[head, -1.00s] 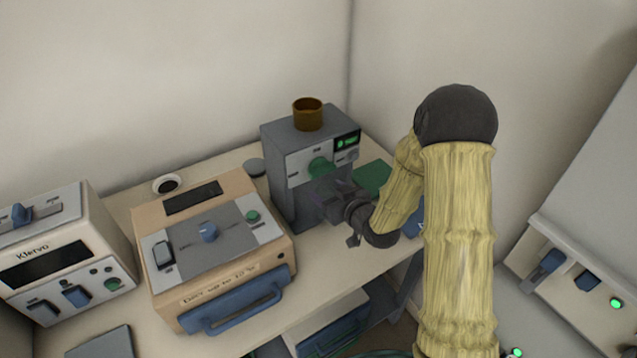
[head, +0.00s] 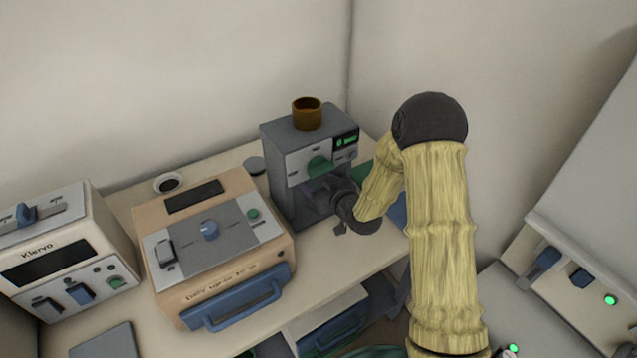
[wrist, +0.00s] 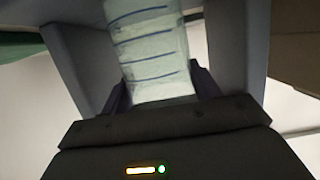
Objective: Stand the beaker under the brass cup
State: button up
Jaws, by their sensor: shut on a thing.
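The brass cup (head: 307,114) sits on top of a grey machine (head: 283,152) with a green knob on its front. My gripper (head: 318,195) reaches into the front opening of this machine, below the knob. In the wrist view my gripper (wrist: 160,90) is shut on a clear beaker (wrist: 148,50) with blue graduation lines. The machine's grey uprights show on both sides of the beaker in the wrist view. In the head view the beaker is hidden by my wrist and the machine. I cannot tell whether the beaker's base touches the machine.
A tan furnace (head: 215,240) with a blue handle stands left of the machine. A cream furnace (head: 65,255) stands farther left. A white cup (head: 168,183) and a grey disc (head: 253,165) lie behind. The bench front (head: 345,262) right of the tan furnace is clear.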

jog(key=shift+f, duration=0.1)
jog(key=o, duration=1)
jog(key=shift+d, duration=0.1)
jog(key=b+v, duration=0.1)
jog(key=v, duration=1.1)
jog(key=s+d+m+g+h, duration=0.3)
jog(key=s+d+g+h, duration=0.3)
jog(key=d, duration=0.3)
jog(key=s+r+m+g, duration=0.1)
jog(key=s, duration=0.3)
jog(key=s+d+r+m+g+h, duration=0.1)
jog(key=s, duration=0.2)
jog(key=s+d+r+m+g+h, duration=0.1)
jog(key=s, duration=0.3)
jog(key=shift+s+d+r+m+g, duration=0.1)
jog(key=shift+s+r+m+g, duration=0.2)
jog(key=shift+s+r+m, duration=0.1)
